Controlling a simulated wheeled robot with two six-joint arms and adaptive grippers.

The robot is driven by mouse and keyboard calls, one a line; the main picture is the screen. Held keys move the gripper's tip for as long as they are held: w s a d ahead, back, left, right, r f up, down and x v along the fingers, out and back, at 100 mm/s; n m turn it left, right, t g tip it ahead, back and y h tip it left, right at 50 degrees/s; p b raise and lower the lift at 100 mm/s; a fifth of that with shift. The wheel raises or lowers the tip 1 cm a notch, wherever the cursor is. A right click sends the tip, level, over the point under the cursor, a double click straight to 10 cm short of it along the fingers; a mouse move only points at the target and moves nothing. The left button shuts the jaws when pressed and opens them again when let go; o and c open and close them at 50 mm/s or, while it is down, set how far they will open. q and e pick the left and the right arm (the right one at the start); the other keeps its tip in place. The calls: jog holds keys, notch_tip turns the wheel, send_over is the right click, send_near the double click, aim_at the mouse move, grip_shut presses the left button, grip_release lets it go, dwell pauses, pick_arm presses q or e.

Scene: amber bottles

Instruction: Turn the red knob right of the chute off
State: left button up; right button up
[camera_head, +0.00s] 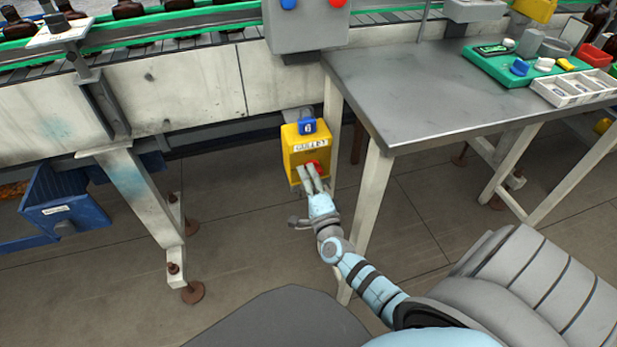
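A red knob (313,167) sits low on the front of a yellow box (303,147) with a blue tag on top and a white label. The box hangs under the conveyor, beside the table leg. My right gripper (311,175) reaches up to the knob, its fingertips at or just in front of it. The fingers partly cover the knob, so I cannot tell whether they grip it or how the knob is turned. A blue chute (62,208) with a white label stands at the left, under the conveyor. My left gripper is not in view.
A grey metal table (420,95) stands right of the box, with a green tray (490,62) and a white divided tray (570,88) on it. A grey button box (305,28) hangs above. The conveyor leg (140,190) stands left; floor between is clear.

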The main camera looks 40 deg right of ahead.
jog(key=shift+s, duration=0.1)
jog(key=v, duration=1.2)
